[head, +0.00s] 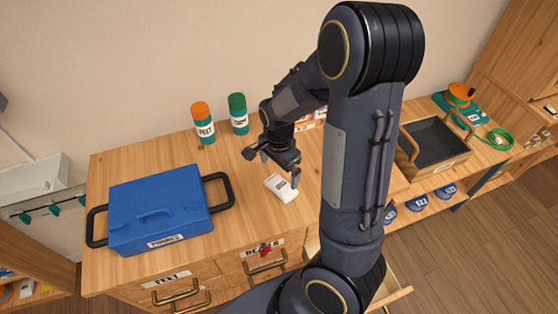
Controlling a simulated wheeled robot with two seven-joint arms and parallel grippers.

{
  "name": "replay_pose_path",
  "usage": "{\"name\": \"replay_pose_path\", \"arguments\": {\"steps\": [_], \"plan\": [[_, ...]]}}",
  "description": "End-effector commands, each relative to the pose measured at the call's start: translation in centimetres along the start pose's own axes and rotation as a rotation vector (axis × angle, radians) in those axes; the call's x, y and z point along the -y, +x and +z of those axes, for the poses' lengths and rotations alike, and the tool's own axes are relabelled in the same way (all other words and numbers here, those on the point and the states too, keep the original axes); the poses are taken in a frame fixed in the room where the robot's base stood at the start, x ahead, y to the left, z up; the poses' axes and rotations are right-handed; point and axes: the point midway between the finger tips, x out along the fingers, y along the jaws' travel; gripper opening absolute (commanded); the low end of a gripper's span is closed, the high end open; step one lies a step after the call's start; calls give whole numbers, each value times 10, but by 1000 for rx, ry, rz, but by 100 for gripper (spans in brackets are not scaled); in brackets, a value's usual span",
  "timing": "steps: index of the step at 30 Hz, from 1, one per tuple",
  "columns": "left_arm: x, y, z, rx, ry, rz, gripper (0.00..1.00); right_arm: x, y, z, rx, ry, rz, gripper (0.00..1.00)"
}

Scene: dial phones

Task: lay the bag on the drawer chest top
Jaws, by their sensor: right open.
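A small white packet with dark print, which looks like the bag (281,188), lies flat on the wooden drawer chest top (243,213). My right gripper (273,167) is open just above and behind the bag, with one finger close to its right end. Nothing shows between the fingers. I cannot tell whether that finger touches the bag. My left gripper is out of view. My right arm hides the right part of the chest top.
A blue case (160,208) with black side handles stands on the left of the chest top. An orange-capped bottle (204,124) and a green-capped bottle (239,114) stand at the back. A dark tray (436,142) is at the right. A drawer (399,292) seems pulled out below.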

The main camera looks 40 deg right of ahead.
Motion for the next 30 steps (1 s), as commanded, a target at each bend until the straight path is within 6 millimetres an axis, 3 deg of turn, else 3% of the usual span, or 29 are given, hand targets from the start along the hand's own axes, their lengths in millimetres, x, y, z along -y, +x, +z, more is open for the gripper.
{"name": "replay_pose_path", "arguments": {"steps": [7, 11, 16, 21, 25, 30], "plan": [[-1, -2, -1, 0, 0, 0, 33, 0, -29, 1, 4, -5, -6, 100], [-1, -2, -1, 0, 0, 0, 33, -8, -47, 12, 57, -92, -54, 100], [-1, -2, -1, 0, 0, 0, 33, -40, -97, 47, 153, -417, -247, 100], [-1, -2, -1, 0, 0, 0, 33, -85, -141, 84, 109, -831, -471, 100], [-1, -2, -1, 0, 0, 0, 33, -113, -156, 105, 9, -1081, -577, 100], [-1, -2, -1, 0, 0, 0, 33, -131, -160, 118, -88, -1260, -628, 100]]}}
